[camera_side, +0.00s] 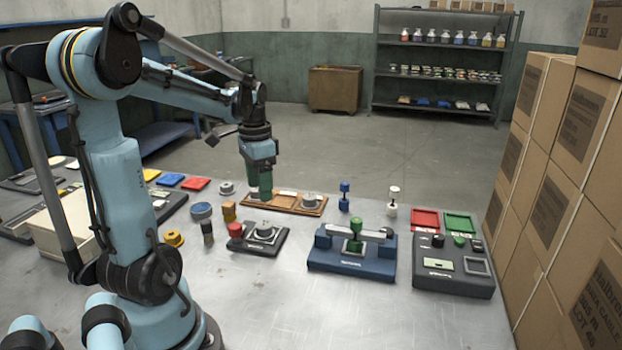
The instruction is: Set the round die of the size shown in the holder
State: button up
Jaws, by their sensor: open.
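My gripper (265,193) points down at the left end of a brown wooden tray (322,209); its green fingers are open. Its fingertips partly hide what is beneath them, and I cannot tell whether they touch anything. A round grey metal piece, apparently a die (311,199), sits at the tray's right end. Another round grey piece (227,187) stands just left of the tray. A blue device (352,262) with a green knob and a metal bar may be the holder. A black box (453,277) has a small light display panel (440,264); its marking is too small to read.
A black device (262,236) with a red knob is in front of the tray. Blue (344,195) and white (392,200) spools stand behind the blue device. Red (425,219) and green (459,222) trays lie at right. Stacked cartons (560,180) wall the right side. The front table is clear.

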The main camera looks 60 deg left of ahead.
jog(key=w+d+t, duration=0.2)
jog(key=d+t, duration=0.1)
jog(key=d, duration=0.8)
jog(key=w+d+r+t, duration=0.1)
jog(key=d+t, duration=0.3)
jog(key=d, duration=0.8)
jog(key=shift+w+d, duration=0.25)
jog(key=shift+w, duration=0.1)
